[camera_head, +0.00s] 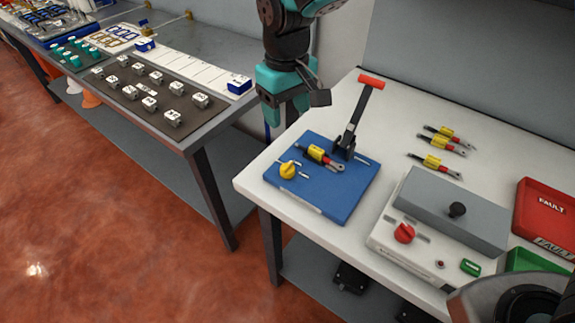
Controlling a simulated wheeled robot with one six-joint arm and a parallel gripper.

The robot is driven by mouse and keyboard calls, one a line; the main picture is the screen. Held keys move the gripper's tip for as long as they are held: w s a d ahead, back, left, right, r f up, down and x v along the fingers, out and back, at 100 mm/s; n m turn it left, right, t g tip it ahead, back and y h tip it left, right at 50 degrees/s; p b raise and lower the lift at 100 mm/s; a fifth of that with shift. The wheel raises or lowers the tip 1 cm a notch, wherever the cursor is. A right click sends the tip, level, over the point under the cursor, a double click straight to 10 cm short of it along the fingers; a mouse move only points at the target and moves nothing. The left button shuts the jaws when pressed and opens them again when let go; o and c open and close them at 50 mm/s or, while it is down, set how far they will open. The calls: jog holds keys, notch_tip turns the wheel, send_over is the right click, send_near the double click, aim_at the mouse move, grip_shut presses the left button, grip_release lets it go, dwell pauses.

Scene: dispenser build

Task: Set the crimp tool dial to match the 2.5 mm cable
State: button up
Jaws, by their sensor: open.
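The crimp tool is a blue base plate (343,205) on the white table, with a black lever (356,120) that stands up and ends in a red handle (371,82). A yellow dial (288,171) sits at the plate's left side; its setting is too small to read. A yellow, black and red cable piece (320,156) lies on the plate by the lever's foot. My gripper (284,120) hangs open above the gap at the table's left edge, up and left of the dial and apart from it. Which cable is 2.5 mm cannot be told.
Several similar cable pieces (436,148) lie at the back of the white table. A grey tester box (450,210) with a red knob (404,233) stands to the right, beside a red FAULT tray (548,215) and a green tray (525,260). A grey bench (222,125) with labelled blocks is at left.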

aim_at(287, 165)
notch_tip(287, 165, down, 16)
jog(key=p, duration=0.3)
jog(key=shift+f, duration=0.15)
jog(key=c, duration=0.9)
